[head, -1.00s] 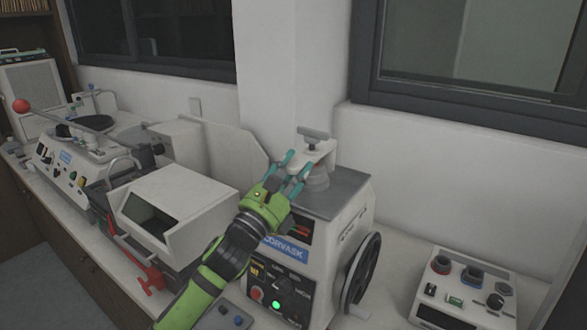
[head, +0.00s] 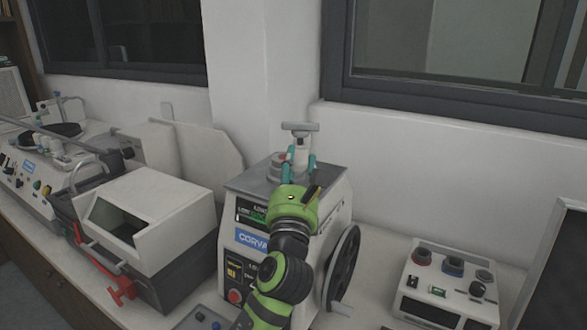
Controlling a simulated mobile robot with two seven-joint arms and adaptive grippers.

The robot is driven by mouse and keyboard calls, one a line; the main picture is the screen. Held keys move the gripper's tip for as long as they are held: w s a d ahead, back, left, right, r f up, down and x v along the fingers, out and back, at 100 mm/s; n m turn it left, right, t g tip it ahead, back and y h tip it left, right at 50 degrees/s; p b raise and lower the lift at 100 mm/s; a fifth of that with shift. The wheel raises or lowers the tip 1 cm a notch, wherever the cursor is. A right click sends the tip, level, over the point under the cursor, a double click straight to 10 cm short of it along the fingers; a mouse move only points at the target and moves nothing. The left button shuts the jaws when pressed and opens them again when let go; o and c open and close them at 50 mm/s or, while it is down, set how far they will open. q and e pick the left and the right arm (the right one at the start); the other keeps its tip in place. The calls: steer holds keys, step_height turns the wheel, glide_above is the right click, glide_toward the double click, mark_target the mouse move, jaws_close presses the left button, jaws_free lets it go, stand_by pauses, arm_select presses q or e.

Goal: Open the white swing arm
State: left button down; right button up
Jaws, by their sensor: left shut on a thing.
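The mounting press (head: 251,238) stands on the bench in the middle of the head view, with a grey top plate. Its white swing arm (head: 300,151) is at the top, with a grey T-shaped handle (head: 300,127) above it. A round grey cylinder (head: 278,162) shows to the left of the swing arm, so the arm looks turned off it. My left gripper (head: 301,163) reaches up over the press front. Its teal fingers are on both sides of the swing arm, shut on it. The gripper hides the arm's lower part. My right gripper is not in view.
A white hooded machine (head: 170,205) with a red lever (head: 120,288) stands to the left. The black handwheel (head: 345,265) is on the press's right side. A control box with knobs (head: 450,285) stands farther right. The wall is close behind.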

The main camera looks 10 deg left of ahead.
arm_select(q)
steer(key=shift+a, duration=0.1)
steer(key=c, duration=0.8)
jaws_free()
steer(key=shift+w+a, duration=0.1)
steer(key=shift+o, duration=0.2)
steer(key=v, duration=1.2)
